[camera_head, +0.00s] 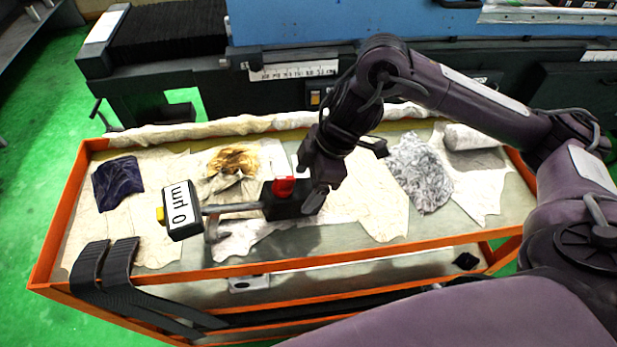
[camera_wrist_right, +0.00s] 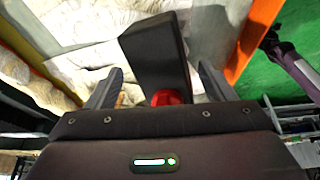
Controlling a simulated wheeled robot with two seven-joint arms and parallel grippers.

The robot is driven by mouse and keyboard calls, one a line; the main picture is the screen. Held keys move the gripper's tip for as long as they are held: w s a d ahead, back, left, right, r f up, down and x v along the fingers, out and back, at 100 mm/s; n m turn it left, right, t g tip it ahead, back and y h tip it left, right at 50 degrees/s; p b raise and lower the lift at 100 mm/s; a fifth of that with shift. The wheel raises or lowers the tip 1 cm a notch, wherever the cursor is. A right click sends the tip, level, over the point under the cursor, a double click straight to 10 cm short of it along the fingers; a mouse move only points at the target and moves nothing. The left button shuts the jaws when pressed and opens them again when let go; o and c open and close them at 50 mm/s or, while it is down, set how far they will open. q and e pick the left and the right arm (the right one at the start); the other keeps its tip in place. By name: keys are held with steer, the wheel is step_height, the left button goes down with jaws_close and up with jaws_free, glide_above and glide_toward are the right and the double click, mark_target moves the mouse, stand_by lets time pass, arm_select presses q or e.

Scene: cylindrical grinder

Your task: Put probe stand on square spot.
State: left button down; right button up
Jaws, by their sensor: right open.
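The probe stand has a black block base (camera_head: 288,201) with a red knob (camera_head: 284,187), a rod to the left and a display (camera_head: 181,211) reading 0 µm. It is over the cart's cloth-covered top, left of centre. My right gripper (camera_head: 314,187) is at the right end of the base. In the right wrist view, the black base (camera_wrist_right: 155,50) and the red knob (camera_wrist_right: 168,97) lie between the two open fingers (camera_wrist_right: 158,88). I cannot tell whether the fingers touch the base. I cannot make out the square spot. My left gripper is not in view.
The cart has an orange rim (camera_head: 350,262). A dark blue cloth (camera_head: 118,182), a yellowish cloth (camera_head: 233,159), a grey patterned cloth (camera_head: 420,172) and a rolled cloth (camera_head: 474,137) lie on top. Black straps (camera_head: 104,266) hang over the front left. The grinder (camera_head: 300,25) stands behind.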

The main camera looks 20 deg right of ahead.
steer(key=shift+d+r, duration=0.1)
steer(key=shift+r, duration=0.5)
steer(key=p+v, duration=0.2)
steer(key=v, duration=0.9)
steer(key=shift+r+p, duration=0.2)
steer(key=shift+p, duration=0.2)
steer(key=shift+s+d, duration=0.15)
